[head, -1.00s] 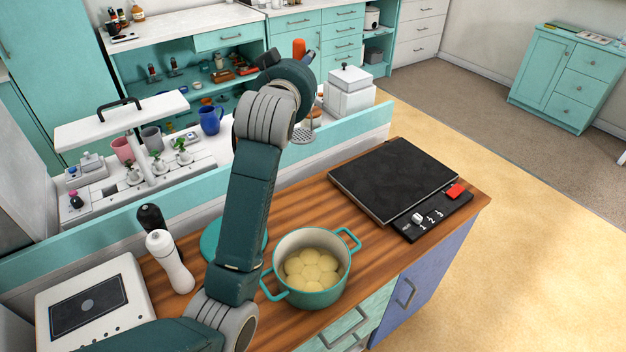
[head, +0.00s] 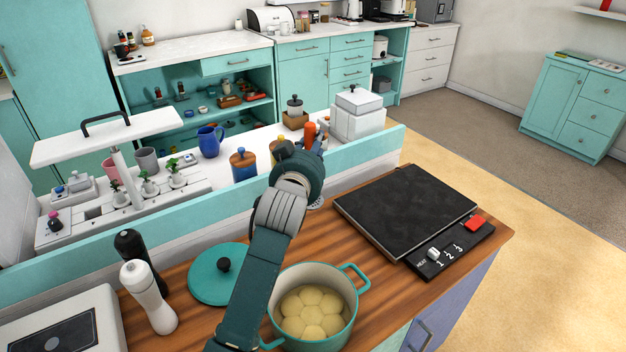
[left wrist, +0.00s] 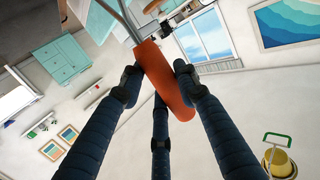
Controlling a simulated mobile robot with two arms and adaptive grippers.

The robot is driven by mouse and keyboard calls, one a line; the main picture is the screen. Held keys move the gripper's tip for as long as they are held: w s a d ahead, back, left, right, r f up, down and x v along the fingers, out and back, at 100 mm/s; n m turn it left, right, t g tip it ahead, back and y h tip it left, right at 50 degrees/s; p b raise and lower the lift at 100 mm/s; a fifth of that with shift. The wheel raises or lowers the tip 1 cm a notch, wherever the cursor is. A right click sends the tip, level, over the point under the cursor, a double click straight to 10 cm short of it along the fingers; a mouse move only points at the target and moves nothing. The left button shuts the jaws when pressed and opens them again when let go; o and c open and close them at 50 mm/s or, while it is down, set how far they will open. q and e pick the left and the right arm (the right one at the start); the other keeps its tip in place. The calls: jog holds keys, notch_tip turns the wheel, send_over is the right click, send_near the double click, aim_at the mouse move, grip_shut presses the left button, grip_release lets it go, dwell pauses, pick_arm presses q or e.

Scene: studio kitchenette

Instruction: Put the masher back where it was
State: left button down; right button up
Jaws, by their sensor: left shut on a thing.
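The masher has an orange handle (head: 309,134) and a metal shaft. My left gripper (head: 315,150) is shut on that handle, which also shows between its three dark fingers in the left wrist view (left wrist: 163,78). In the head view the handle points up. A small grey part of the masher's head (head: 316,203) shows below my gripper, near the back edge of the wooden counter by the teal ledge. My arm hides most of the rest, so I cannot tell whether it touches the counter. My right gripper is not in view.
A teal pot (head: 353,318) with pale potatoes stands at the front, its lid (head: 205,287) to the left. A black hob (head: 405,215) is right. Two mills (head: 148,300) stand left. Behind the teal ledge (head: 375,150) are jars (head: 244,165) and a white canister (head: 358,118).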

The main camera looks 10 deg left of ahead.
pick_arm(q)
notch_tip(320, 180, down, 9)
jog(key=shift+f, duration=0.1)
jog(key=c, duration=1.3)
grip_release()
jog(key=s, duration=0.4)
jog(key=s+r, duration=0.1)
jog(key=s, duration=0.3)
jog(key=s+b, duration=0.1)
jog(key=s, duration=0.3)
jog(key=shift+d+r, duration=0.1)
jog(key=shift+r, duration=0.15)
jog(key=shift+w, duration=0.1)
